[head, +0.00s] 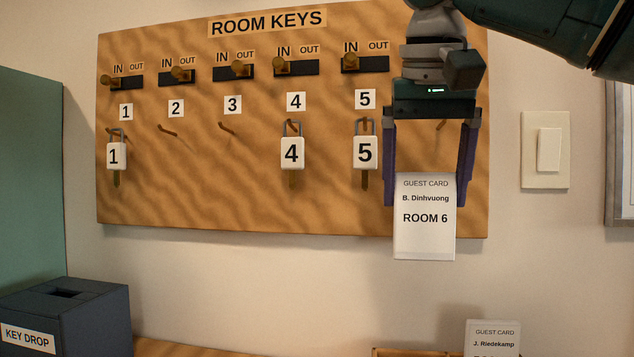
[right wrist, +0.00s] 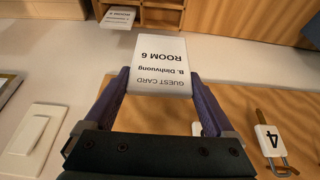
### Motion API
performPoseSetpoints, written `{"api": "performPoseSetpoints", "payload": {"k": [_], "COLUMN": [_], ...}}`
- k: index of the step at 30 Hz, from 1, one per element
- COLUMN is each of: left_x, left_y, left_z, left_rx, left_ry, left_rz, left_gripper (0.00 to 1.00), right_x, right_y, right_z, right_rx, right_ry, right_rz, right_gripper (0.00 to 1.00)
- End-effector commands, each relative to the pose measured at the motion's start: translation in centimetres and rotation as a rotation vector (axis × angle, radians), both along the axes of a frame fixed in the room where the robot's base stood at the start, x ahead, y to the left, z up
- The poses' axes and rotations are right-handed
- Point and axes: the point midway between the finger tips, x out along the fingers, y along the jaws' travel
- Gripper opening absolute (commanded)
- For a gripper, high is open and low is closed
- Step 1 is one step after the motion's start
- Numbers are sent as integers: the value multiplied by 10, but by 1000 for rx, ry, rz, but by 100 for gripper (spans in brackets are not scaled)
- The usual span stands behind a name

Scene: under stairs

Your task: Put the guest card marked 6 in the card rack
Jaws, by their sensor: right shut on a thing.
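The guest card (head: 425,232) reads "B. Dinhvuong, ROOM 6". It hangs upright in my right gripper (head: 425,198), which is shut on its upper part in front of the key board. In the right wrist view the card (right wrist: 158,52) appears upside down between the fingers of my right gripper (right wrist: 156,80). The wooden card rack (head: 400,352) shows only its top edge at the bottom of the head view, below the held card. The rack (right wrist: 160,17) also shows at the top of the right wrist view, with open slots. My left gripper is not in view.
The room keys board (head: 240,190) hangs behind my gripper, with tags 1, 4 and 5 on hooks. A card for J. Riedekamp (head: 492,338) stands at the rack's right. A key drop box (head: 100,310) stands lower left; a light switch (head: 546,150) is at right.

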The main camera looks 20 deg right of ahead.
Motion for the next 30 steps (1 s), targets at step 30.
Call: {"api": "performPoseSetpoints", "payload": {"k": [30], "left_x": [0], "left_y": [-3], "left_z": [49], "left_rx": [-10], "left_ry": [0], "left_rz": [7], "left_gripper": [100], "right_x": [-45], "right_y": [-75], "right_z": [2], "right_rx": [18], "right_ry": [9], "right_rz": [0], "right_gripper": [0]}}
